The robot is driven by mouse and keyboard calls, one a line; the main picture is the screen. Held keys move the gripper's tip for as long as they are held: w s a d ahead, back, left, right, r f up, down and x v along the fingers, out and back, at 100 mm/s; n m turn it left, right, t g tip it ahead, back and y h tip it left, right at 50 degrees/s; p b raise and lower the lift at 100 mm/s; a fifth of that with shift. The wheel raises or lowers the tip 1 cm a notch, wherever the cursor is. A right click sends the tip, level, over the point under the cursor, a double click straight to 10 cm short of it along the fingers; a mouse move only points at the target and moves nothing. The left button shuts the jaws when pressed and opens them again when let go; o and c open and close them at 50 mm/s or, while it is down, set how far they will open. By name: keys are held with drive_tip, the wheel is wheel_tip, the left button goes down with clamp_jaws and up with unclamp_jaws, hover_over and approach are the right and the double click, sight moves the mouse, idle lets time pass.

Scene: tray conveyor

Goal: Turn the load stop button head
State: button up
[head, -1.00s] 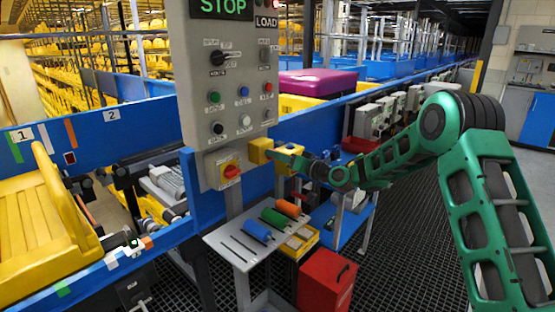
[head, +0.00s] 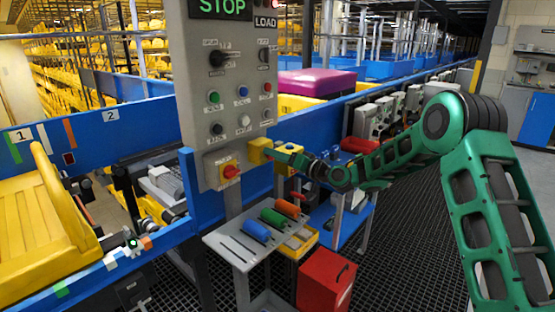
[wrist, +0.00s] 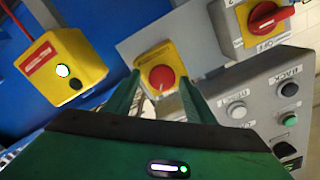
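The red round button head (wrist: 161,77) sits on a yellow plate (wrist: 181,55) near the middle of the wrist view. In the head view its yellow housing (head: 258,150) shows at the right edge of the grey control panel, and the red head itself is hidden. My gripper (wrist: 160,80) is open, one finger on each side of the red head in the wrist view. Whether the fingers touch it I cannot tell. In the head view my gripper (head: 275,153) is right at the housing.
The grey control panel (head: 200,130) carries several knobs and a red rotary switch (head: 231,171). A yellow box (wrist: 90,65) with a lit button hangs close by. Below are a small shelf (head: 228,247) with coloured cylinders and a red bin (head: 325,280). Open grating floor (head: 400,250) lies right.

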drive_tip(key=shift+s+d, duration=0.1)
drive_tip(key=v, duration=1)
drive_tip(key=shift+d, duration=0.25)
drive_tip(key=shift+s, duration=0.2)
drive_tip(key=s+d+f+m+g+h, duration=0.1)
drive_tip(key=s+d+f+g+h, duration=0.15)
drive_tip(key=s+d+h, duration=0.7)
drive_tip(key=s+d+f+m+g+h, duration=0.15)
drive_tip(key=s+d+g, duration=0.25)
drive_tip(key=s+d, duration=1.15)
drive_tip(key=s+d+m+g+h, duration=0.1)
drive_tip(key=s+d, duration=0.3)
drive_tip(key=s, duration=0.5)
drive_tip(key=s+d+m+g+h, duration=0.1)
drive_tip(key=s+d+m+g, duration=0.1)
drive_tip(key=s, duration=0.7)
drive_tip(key=s+d+m+g+h, duration=0.1)
drive_tip(key=s+d+m, duration=0.3)
drive_tip(key=s, duration=0.6)
drive_tip(key=shift+d+g, duration=0.35)
drive_tip(key=shift+d, duration=0.7)
